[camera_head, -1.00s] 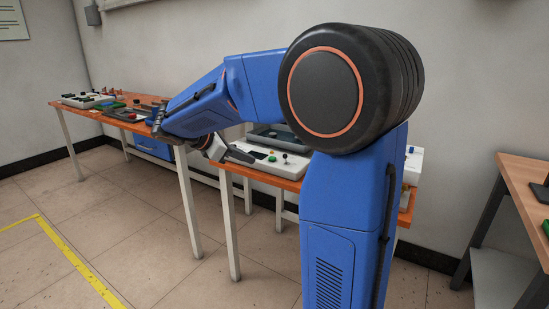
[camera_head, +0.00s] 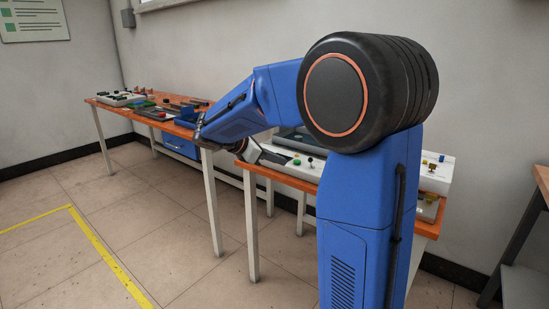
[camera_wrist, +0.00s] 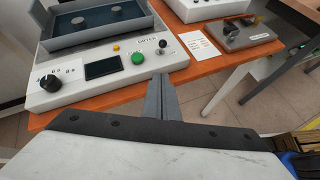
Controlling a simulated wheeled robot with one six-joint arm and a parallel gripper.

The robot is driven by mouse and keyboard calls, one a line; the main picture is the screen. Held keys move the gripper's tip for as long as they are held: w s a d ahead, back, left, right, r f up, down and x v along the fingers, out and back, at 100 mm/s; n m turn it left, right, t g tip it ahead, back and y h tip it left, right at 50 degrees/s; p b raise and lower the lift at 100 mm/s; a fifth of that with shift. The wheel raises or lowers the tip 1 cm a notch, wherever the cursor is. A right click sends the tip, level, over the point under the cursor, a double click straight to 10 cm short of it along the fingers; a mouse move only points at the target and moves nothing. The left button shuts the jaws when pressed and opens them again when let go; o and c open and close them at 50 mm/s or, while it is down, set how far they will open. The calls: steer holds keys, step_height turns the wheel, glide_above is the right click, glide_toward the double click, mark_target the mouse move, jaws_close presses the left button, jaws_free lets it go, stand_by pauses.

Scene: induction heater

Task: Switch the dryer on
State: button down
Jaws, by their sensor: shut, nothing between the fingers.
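The dryer is a white box labelled DRYER with a grey tray on top, in the wrist view (camera_wrist: 85,88). Its front panel has a black knob (camera_wrist: 50,83), a dark screen (camera_wrist: 102,68), a green button (camera_wrist: 138,59), a small yellow light (camera_wrist: 116,48) and a lever switch with a black ball top (camera_wrist: 163,44).
The dryer stands on an orange-topped table (camera_wrist: 205,68). A written card (camera_wrist: 198,43) and a grey device with a knob (camera_wrist: 237,35) lie to its right. Another table (camera_head: 94,101) with several devices stands at the left. The floor in front is clear.

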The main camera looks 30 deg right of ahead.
mark_target(311, 163)
steer(key=x, duration=0.2)
steer(key=r+x, duration=0.1)
steer(key=x, duration=0.2)
steer(key=d+x, duration=0.1)
steer(key=x, duration=0.1)
steer(key=shift+s+d+r, duration=0.1)
steer(key=shift+s+d, duration=0.1)
steer(key=shift+d+r, duration=0.2)
steer(key=shift+d, duration=0.5)
